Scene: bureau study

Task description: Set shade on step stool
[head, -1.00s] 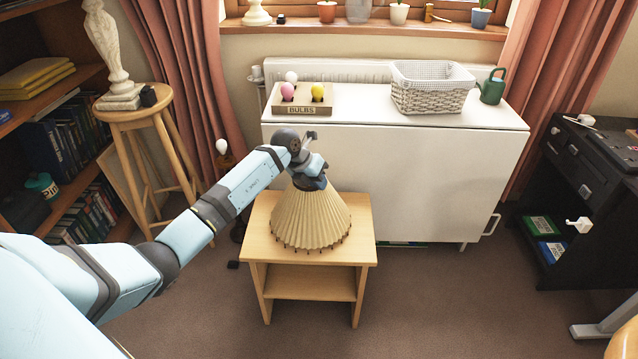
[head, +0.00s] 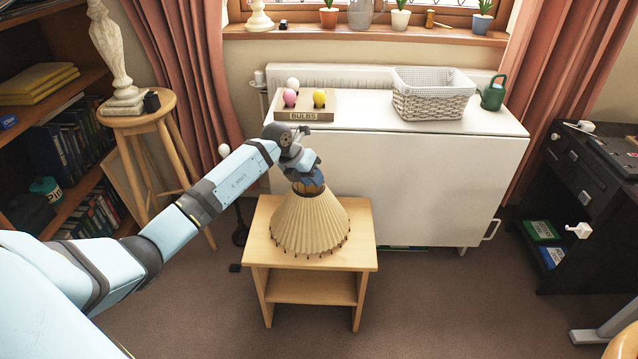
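The pleated tan shade (head: 309,224) stands upright on the top of the light wooden step stool (head: 350,262), wide rim down. Its lower edge shows a row of small dark beads and appears to rest on the stool top. My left gripper (head: 308,186) points down at the shade's narrow top, touching it or very close. Its fingertips are too small and too hidden to tell whether they are shut on the shade. My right gripper is out of view.
Behind the stool stands a white cabinet (head: 400,180) with a bulb box (head: 304,115), wicker basket (head: 433,105) and green watering can (head: 493,93). A black desk (head: 580,210) stands right. Carpet is clear in front.

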